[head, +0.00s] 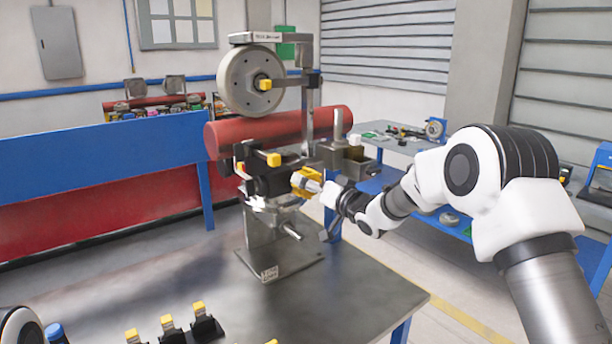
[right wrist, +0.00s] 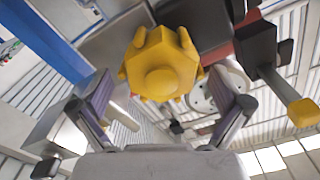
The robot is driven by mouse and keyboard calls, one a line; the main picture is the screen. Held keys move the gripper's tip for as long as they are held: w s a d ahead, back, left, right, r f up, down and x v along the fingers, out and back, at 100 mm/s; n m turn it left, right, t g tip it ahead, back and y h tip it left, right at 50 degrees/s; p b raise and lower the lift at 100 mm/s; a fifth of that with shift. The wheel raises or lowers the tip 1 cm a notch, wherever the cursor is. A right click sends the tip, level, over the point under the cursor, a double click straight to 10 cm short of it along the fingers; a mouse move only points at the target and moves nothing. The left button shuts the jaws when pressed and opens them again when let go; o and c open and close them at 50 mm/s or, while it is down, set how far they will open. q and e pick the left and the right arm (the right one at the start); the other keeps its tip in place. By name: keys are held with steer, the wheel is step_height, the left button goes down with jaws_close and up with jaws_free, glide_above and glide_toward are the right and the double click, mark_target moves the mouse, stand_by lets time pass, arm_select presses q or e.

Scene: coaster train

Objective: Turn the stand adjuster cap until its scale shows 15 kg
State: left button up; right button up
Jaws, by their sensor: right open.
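The yellow adjuster cap (head: 301,180) sits on the right side of the dark block on the stand (head: 262,240). In the right wrist view the cap (right wrist: 160,65) is a faceted yellow knob with a rounded centre, seen end-on. My right gripper (head: 326,190) is at the cap's right side. In the right wrist view its open fingers (right wrist: 163,92) stand to either side below the cap, with gaps visible; I cannot tell that either touches it. The scale and its reading are not legible. My left gripper is out of view.
A grey wheel (head: 250,82) hangs above a red cylinder (head: 265,132) behind the stand. A yellow-tipped lever (right wrist: 300,112) sticks out right of the cap. Several black, yellow-topped pieces (head: 204,325) line the front of the metal table (head: 340,295), whose right part is clear.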

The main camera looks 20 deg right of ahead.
steer(key=shift+x, duration=1.15)
steer(key=shift+s, duration=0.2)
steer(key=shift+c, duration=0.7)
steer(key=c, duration=1)
steer(key=shift+f, duration=0.1)
